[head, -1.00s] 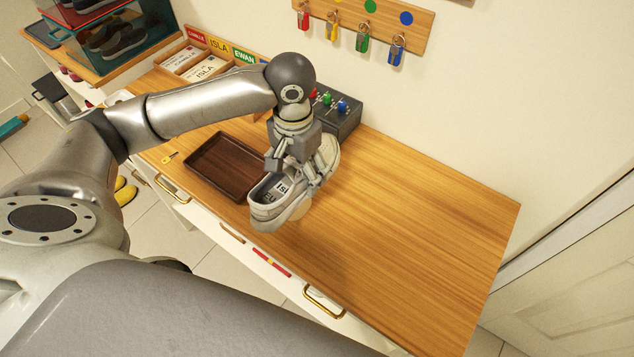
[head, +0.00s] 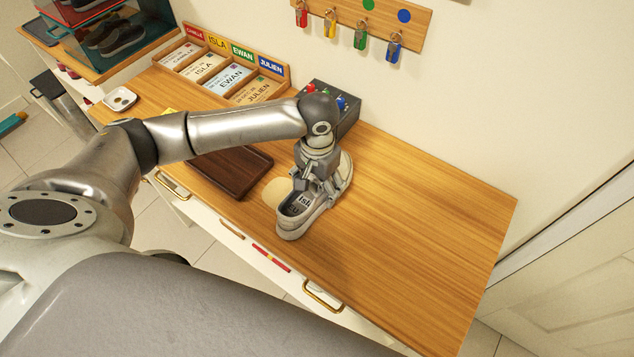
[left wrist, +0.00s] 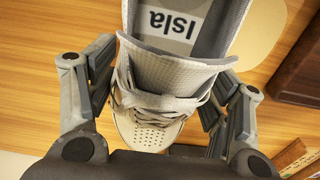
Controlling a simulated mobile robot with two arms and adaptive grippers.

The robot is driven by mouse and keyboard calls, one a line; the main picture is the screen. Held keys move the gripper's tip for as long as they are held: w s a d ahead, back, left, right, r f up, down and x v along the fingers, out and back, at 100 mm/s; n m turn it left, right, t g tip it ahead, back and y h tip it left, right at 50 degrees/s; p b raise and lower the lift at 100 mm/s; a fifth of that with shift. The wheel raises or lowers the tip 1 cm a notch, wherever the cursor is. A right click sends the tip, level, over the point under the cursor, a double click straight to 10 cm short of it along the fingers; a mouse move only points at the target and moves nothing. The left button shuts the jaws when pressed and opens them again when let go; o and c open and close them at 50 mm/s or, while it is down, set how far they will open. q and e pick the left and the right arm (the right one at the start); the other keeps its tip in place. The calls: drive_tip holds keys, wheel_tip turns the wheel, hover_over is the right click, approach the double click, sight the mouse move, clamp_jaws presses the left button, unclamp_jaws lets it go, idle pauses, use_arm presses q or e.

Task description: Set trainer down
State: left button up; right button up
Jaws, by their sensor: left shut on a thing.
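The trainer (head: 294,226) is light grey, with laces and a white label reading "Isla" inside. It is upright over the middle of the wooden counter (head: 420,230), very low; I cannot tell whether its sole touches the wood. My left gripper (head: 313,186) is shut on it from above, around the lace area. In the left wrist view the trainer (left wrist: 152,133) sits between the two fingers of the left gripper (left wrist: 168,88), its toe below and its opening above. My right gripper is not in view.
A dark brown tray (head: 235,180) and a pale round disc (head: 274,192) lie left of the trainer. Behind are a dark box with coloured knobs (head: 350,118) and a name-card rack (head: 208,62). Key hooks (head: 375,22) hang on the wall. The counter's right side is clear.

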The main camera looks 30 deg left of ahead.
use_arm(q)
drive_tip(key=o, duration=1.2)
